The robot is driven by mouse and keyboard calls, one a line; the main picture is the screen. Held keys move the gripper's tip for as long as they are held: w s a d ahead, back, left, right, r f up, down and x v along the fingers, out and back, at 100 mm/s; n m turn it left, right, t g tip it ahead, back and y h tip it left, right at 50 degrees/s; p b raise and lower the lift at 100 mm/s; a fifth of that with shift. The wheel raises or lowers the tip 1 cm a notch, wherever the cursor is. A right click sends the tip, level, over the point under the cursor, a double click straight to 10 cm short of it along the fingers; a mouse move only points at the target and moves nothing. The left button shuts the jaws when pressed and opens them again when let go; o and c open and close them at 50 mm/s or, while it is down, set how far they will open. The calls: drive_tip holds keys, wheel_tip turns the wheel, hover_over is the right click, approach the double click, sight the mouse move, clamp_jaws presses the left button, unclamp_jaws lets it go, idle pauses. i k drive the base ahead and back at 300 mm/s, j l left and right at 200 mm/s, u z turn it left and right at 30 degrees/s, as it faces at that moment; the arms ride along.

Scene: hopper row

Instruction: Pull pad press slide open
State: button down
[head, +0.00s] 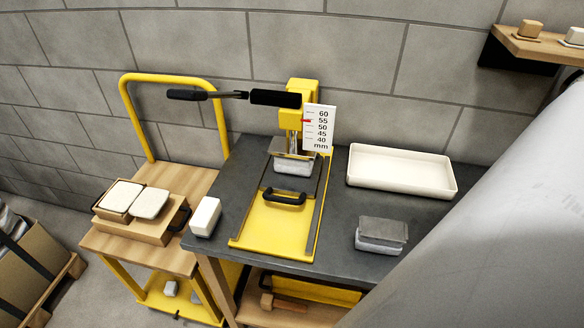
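The pad press (302,93) is yellow and stands on the dark grey bench top. A lever with black grips (275,97) crosses its top, and a white scale (319,128) in mm has a red pointer near 55. The slide's black handle (285,196) sits partway along the yellow bed (273,230), with the bed's front part bare before it. A light grey block with a darker top (293,163) lies under the press head, behind the handle. My gripper is not in view.
A white tray (403,187) and a grey block (381,235) lie right of the press; a white block (205,217) lies left. A yellow-framed cart (190,180) stands left. A large pale shape, possibly my arm, covers the lower right. A wall shelf (530,47) is upper right.

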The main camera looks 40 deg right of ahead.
sight(303, 187)
drive_tip(key=z, duration=1)
